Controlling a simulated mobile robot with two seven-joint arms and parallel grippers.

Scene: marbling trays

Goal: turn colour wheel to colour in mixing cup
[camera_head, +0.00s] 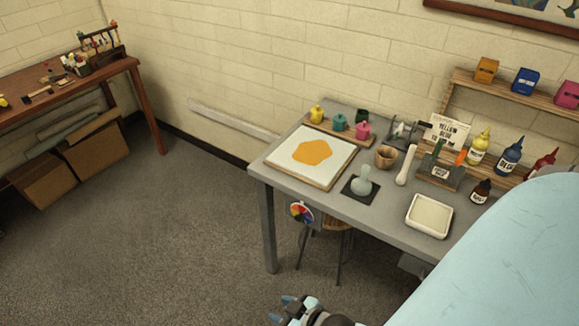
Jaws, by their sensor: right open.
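The colour wheel (301,212), a small disc with coloured sectors, hangs upright at the front edge of the grey table (335,215). A small brown cup (386,158), perhaps the mixing cup, stands mid-table; the colour inside it cannot be made out. My right gripper (281,309) is at the bottom edge of the picture, partly cut off, with bluish fingertips. It is open, low in front of the table and well apart from the wheel. My left gripper is not in view.
A white tray (340,165) with an orange patch lies at the table's left. A glass tool (364,183) stands on a black mat, and a cream dish (429,216) sits near the front edge. A stool (338,224) is under the table. Open floor lies left.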

